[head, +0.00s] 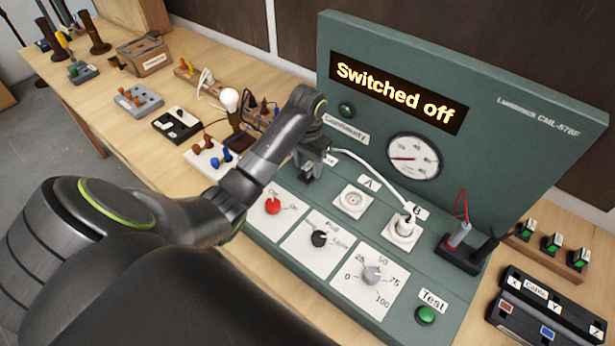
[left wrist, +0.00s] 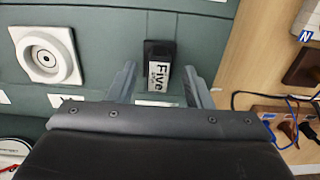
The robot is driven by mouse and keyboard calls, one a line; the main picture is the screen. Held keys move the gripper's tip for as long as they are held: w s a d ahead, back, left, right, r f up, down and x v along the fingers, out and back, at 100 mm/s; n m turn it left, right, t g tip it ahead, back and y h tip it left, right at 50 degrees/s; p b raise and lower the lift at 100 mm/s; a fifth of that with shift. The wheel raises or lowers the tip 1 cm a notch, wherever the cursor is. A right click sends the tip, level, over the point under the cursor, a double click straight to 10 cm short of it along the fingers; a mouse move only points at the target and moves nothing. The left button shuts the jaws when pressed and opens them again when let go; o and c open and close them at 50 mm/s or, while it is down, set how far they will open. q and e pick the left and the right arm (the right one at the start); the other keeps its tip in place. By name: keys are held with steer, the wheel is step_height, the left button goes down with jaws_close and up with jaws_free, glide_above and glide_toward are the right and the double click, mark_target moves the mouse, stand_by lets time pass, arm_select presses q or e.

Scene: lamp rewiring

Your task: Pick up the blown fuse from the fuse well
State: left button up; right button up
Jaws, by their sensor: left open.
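The fuse (left wrist: 159,66) is a small black block with a white label reading "Five" and a smaller second word. It sits on the green panel of the test unit. The fuse well beneath it cannot be made out separately. My left gripper (left wrist: 158,86) is open, with one finger on each side of the fuse and visible gaps between. In the head view my left gripper (head: 312,168) points down at the panel, left of socket A, and largely hides the fuse there. My right gripper is not in view.
Socket A (head: 353,200) is empty; socket B (head: 403,231) holds a white plug with a cable. The upright panel (head: 520,125) reads "Switched off". A red switch (head: 272,206) and knobs lie in front. A bulb (head: 229,100) and several parts stand left on the bench.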

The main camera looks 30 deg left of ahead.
arm_select(q)
steer(key=shift+s+d, duration=0.1)
steer(key=c, duration=0.9)
jaws_close()
steer(key=shift+r, duration=0.1)
